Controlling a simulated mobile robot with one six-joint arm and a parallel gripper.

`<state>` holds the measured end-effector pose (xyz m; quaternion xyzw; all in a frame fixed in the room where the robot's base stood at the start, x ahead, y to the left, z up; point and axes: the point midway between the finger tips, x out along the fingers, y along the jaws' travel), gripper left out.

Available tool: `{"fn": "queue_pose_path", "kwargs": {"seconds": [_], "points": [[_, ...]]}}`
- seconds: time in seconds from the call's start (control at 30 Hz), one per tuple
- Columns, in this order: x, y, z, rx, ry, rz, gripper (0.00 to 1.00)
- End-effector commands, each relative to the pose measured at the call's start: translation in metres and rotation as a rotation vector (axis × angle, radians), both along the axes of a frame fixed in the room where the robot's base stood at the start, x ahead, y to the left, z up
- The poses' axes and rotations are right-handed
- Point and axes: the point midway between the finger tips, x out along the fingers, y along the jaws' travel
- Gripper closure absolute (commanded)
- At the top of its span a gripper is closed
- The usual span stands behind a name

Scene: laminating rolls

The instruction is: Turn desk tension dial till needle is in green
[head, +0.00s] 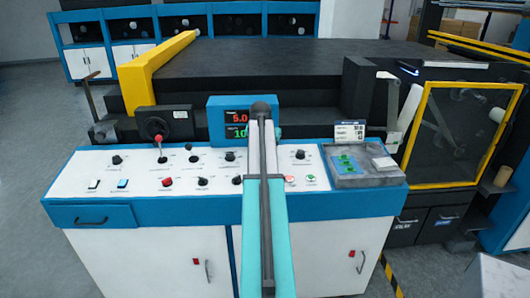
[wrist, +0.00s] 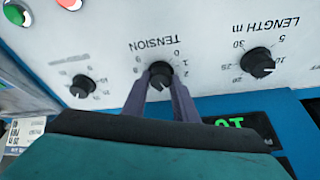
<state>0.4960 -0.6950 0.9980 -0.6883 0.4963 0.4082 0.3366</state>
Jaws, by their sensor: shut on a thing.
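The black tension dial (wrist: 160,72) sits on the white desk panel in the wrist view, under the upside-down word TENSION and a number scale. My gripper (wrist: 162,80) is shut on this dial, with its grey-purple fingers at the dial's sides. In the head view my arm stands in front of the dial and hides it and my fingertips. I cannot make out a needle or green band in either view.
The desk (head: 200,213) carries a display (head: 236,120) with red and green digits. The length dial (wrist: 258,64) and another dial (wrist: 82,87) flank the tension dial. A grey tray (head: 362,182) lies at the desk's right. A yellow-framed door (head: 425,110) stands further right.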

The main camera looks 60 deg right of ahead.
Motion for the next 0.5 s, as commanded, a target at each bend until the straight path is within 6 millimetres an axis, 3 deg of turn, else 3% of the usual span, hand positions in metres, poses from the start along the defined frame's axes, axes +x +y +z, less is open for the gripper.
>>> {"fn": "queue_pose_path", "kwargs": {"seconds": [0.23, 0.27, 0.3, 0.37, 0.5], "points": [[-0.0016, -0.0016, 0.0008, -0.004, 0.003, -0.002, 0.96], [-0.0016, -0.0017, 0.0008, -0.004, 0.003, -0.002, 0.71], [-0.0016, -0.0017, 0.0008, -0.004, 0.003, -0.001, 0.64], [-0.0014, -0.0014, 0.0007, -0.003, 0.002, -0.001, 0.55], [-0.0008, -0.0008, 0.0004, -0.002, 0.002, 0.0, 0.55]]}}
